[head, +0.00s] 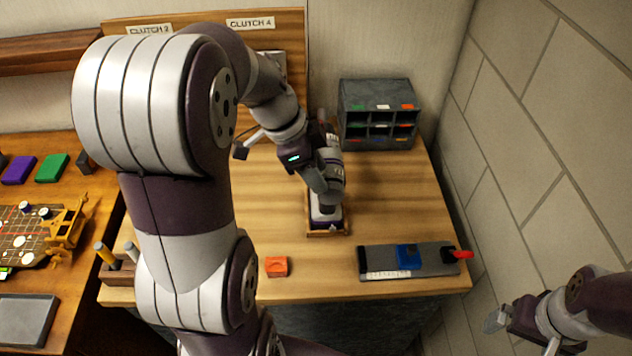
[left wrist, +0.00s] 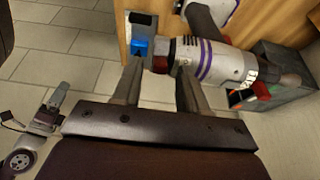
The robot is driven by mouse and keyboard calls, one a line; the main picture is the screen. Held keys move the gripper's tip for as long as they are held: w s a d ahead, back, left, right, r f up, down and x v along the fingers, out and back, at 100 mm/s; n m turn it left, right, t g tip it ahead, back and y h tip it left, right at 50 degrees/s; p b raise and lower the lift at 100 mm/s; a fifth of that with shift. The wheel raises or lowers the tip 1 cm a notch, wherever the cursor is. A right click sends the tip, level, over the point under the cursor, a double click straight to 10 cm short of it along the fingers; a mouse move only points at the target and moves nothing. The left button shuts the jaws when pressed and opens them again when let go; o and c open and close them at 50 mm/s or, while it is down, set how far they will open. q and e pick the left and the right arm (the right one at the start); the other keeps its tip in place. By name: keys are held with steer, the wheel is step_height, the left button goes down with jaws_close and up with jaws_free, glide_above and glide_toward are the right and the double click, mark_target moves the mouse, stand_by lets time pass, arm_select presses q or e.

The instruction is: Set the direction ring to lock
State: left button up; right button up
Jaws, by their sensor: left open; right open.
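I cannot read any setting mark on the ring. In the head view the tool's grey handle (head: 334,163) rises from a small wooden tray (head: 313,232); my arm hides much of the tool. My left gripper (head: 318,180) is at the tool. In the left wrist view its fingers (left wrist: 160,66) are apart on either side of the tool's left end, not closed on it. My right gripper (head: 500,318) is open and empty, off to the right.
A dark cubby rack (head: 378,103) stands behind on the right. A grey strip with a blue block (head: 408,256) and a red-tipped piece (head: 460,254) lies at front right. An orange block (head: 277,266) lies at the front edge. A second table with a board (head: 30,240) is at left.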

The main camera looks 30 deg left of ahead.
arm_select(q)
steer(key=shift+f, duration=0.1)
jaws_close()
steer(key=shift+d, duration=0.1)
